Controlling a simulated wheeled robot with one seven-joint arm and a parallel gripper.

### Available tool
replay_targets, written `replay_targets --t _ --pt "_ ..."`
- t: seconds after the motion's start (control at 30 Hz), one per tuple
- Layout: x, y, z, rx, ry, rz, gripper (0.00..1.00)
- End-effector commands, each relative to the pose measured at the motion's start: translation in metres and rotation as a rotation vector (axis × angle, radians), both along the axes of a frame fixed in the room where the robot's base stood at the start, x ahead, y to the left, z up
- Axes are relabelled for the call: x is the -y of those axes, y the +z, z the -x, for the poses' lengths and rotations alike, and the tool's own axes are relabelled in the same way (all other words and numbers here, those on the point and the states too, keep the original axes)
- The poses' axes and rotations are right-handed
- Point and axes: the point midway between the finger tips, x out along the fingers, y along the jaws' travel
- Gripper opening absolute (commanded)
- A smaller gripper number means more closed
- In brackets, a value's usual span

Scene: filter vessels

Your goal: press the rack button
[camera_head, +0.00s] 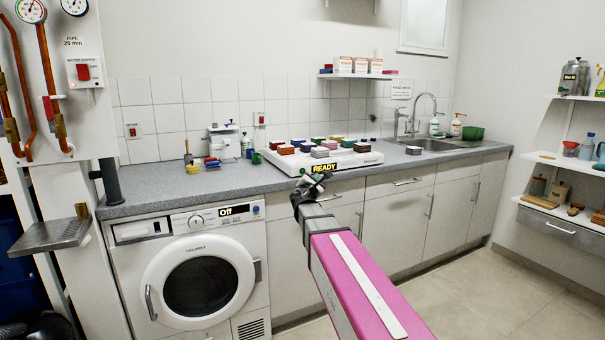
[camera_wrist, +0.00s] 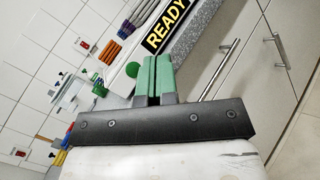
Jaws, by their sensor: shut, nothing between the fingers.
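The rack (camera_head: 345,162) is a white, low tray-like unit on the counter, holding rows of coloured blocks. Its front carries a display (camera_head: 323,169) reading "READY", which also shows close up in the wrist view (camera_wrist: 167,26). In the wrist view a round green button (camera_wrist: 132,69) sits left of the display's text, beside my fingertips. My gripper (camera_wrist: 154,60) is shut and empty, its green-padded fingers together. In the head view my gripper (camera_head: 304,182) is just in front of the rack's front left part and hides the button there. Whether it touches the rack I cannot tell.
A washing machine (camera_head: 200,276) reading "Off" stands under the grey counter (camera_head: 160,190). Left of the rack are a white dispenser (camera_head: 224,142), a green bottle (camera_head: 246,146) and a small green cup (camera_head: 257,158). A sink (camera_head: 430,144) lies to the right. Cabinet handles protrude below.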

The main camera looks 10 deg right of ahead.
Motion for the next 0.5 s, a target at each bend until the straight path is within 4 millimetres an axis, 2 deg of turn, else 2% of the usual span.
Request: replay_targets --t 0.27,0.5 --pt "-0.005 0.0 -0.018 0.0 0.0 -0.001 0.0" --pt "-0.015 0.0 -0.046 0.0 -0.001 -0.002 0.0"
